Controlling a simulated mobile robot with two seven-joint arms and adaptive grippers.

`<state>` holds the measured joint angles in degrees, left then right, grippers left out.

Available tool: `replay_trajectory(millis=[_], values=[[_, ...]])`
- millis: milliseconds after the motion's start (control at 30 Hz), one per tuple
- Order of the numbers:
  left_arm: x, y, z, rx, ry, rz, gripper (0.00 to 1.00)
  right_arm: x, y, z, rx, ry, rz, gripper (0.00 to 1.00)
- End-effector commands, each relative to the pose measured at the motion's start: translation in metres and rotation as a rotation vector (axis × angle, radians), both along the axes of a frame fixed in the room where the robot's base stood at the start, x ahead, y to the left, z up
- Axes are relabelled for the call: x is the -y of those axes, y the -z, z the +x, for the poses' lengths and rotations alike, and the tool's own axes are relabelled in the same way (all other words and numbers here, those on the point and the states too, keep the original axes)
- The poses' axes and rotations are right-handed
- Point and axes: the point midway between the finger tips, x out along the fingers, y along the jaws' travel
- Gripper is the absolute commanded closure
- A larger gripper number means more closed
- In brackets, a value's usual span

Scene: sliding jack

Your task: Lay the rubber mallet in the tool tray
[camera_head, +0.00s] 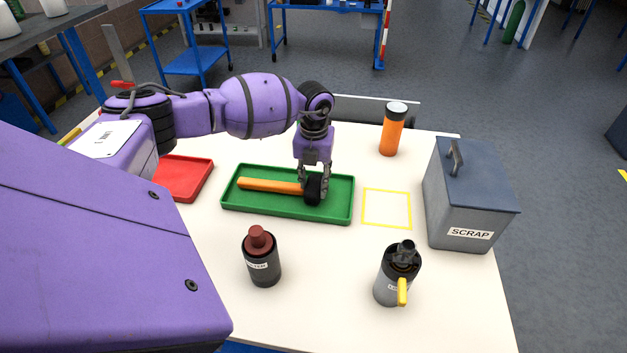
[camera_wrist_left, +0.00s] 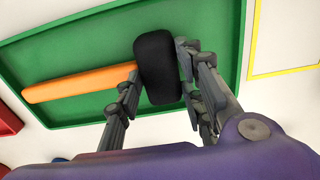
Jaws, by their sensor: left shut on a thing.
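The rubber mallet has a black head (camera_head: 314,189) and an orange handle (camera_head: 268,186). It lies along the green tool tray (camera_head: 337,214), inside its rim, with the handle pointing left. My left gripper (camera_head: 315,190) reaches down from above and is shut on the mallet. In the left wrist view, its fingers (camera_wrist_left: 157,88) stand on both sides of the mallet head (camera_wrist_left: 158,68), near the handle (camera_wrist_left: 78,84), over the green tray (camera_wrist_left: 215,45). I cannot tell whether the mallet rests fully on the tray floor. My right gripper is not in view.
A red tray (camera_head: 184,178) lies left of the green tray. A yellow outlined square (camera_head: 387,208) is empty at its right. A grey SCRAP bin (camera_head: 466,200) stands at the right. A dark bottle (camera_head: 262,262), a grey canister (camera_head: 393,284) and an orange bottle (camera_head: 391,132) stand on the white table.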

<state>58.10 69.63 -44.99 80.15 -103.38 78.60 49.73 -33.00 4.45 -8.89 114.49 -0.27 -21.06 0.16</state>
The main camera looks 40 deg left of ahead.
Motion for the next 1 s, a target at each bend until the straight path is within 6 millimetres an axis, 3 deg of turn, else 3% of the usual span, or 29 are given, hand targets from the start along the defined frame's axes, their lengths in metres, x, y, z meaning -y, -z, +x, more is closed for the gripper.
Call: replay_trajectory(millis=[233,267,400,767,1000], values=[[0.000,0.005,0.001,0.004,0.000,0.000,1.00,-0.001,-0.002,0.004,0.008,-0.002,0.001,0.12],[0.000,0.006,0.001,0.003,0.001,-0.001,0.62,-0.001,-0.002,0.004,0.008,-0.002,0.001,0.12],[0.000,0.006,0.001,0.002,0.001,0.000,0.46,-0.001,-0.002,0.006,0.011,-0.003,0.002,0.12],[0.000,0.001,0.001,0.004,0.001,0.000,0.46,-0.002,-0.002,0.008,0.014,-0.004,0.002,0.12],[-0.001,-0.039,0.002,0.006,0.001,0.001,0.46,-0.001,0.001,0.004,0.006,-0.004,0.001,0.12]])
